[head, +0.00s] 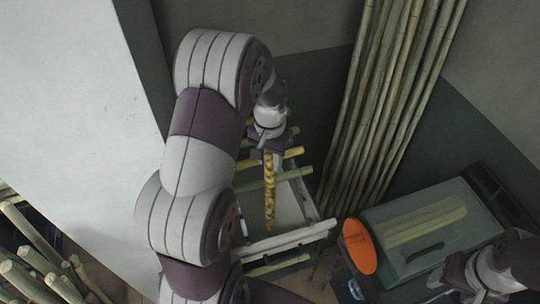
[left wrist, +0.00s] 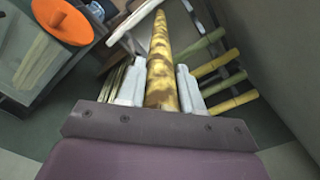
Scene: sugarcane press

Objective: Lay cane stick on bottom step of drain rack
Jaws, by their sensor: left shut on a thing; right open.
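My left gripper (head: 269,141) is shut on a mottled yellow-brown cane stick (head: 270,195), which hangs down from it over the drain rack. In the left wrist view the fingers of this gripper (left wrist: 161,90) clasp the stick (left wrist: 160,55) from both sides, and it points away from the camera. I cannot tell whether the held stick touches the rack. My right gripper (head: 450,283) is open at the lower right, partly visible.
A press box with a grey-green top (head: 420,225) and an orange funnel (head: 358,246) stands right of the rack. Tall canes (head: 385,100) lean on the wall behind. Cut cane pieces (head: 45,255) lie at the lower left. A pale wall (head: 70,90) is at the left.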

